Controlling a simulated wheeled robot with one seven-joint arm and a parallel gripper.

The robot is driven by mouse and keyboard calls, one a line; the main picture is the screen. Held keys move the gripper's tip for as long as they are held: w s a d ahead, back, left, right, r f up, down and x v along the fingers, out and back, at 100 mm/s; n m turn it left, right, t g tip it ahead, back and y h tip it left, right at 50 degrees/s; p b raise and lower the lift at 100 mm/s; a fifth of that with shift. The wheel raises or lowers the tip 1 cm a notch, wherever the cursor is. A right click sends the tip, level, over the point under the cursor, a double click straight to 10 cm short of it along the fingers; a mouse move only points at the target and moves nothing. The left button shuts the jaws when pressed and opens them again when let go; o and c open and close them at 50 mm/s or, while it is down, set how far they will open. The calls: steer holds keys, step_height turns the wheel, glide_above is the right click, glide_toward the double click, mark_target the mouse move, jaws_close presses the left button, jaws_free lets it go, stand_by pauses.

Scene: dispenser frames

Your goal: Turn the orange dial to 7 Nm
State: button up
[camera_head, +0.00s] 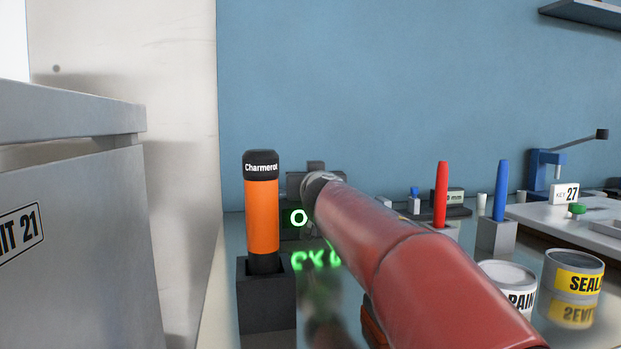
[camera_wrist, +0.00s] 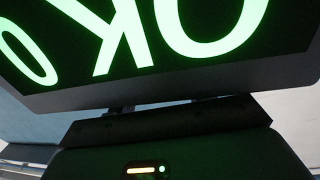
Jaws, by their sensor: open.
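I do not make out an orange dial or its scale. An orange cylinder marked "Charmerot" (camera_head: 262,215), with black ends, stands upright in a dark grey block at left centre. A small orange piece (camera_head: 374,327) shows beside my arm's lower edge, mostly hidden, and I cannot tell what it is. A dark display with a green "O" (camera_head: 297,217) is partly behind my arm. The wrist view shows a display (camera_wrist: 150,40) close up with large green "OK" lettering, upside down. My red arm reaches in from lower right. Its gripper fingers show in neither view.
A grey cabinet (camera_head: 75,230) stands close at left. Red (camera_head: 441,195) and blue (camera_head: 500,190) upright tools stand in blocks to the right. Cans marked "PAIN" (camera_head: 518,300) and "SEAL" (camera_head: 572,285) stand at lower right. The tabletop is glossy and reflects the display.

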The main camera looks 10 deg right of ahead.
steer(key=c, duration=0.9)
steer(key=shift+c, duration=0.2)
steer(key=shift+y+p, duration=0.3)
steer(key=shift+p, duration=0.05)
steer(key=n+y+p, duration=0.1)
steer(key=y, duration=0.1)
steer(key=n+y+p, duration=0.1)
steer(key=p, duration=0.1)
steer(key=shift+d+r+n+y, duration=0.1)
steer(key=shift+r+n+y, duration=0.2)
steer(key=shift+n+y, duration=0.1)
steer(key=shift+f+n+g+y, duration=0.25)
steer(key=shift+n+g+y, duration=0.15)
steer(key=shift+n+y, duration=0.6)
steer(key=shift+n+g+y, duration=0.55)
steer(key=shift+n+y, duration=0.15)
steer(key=shift+y, duration=0.55)
steer(key=shift+n+g+y, duration=0.55)
steer(key=shift+n+y, duration=0.15)
steer(key=shift+y, duration=0.85)
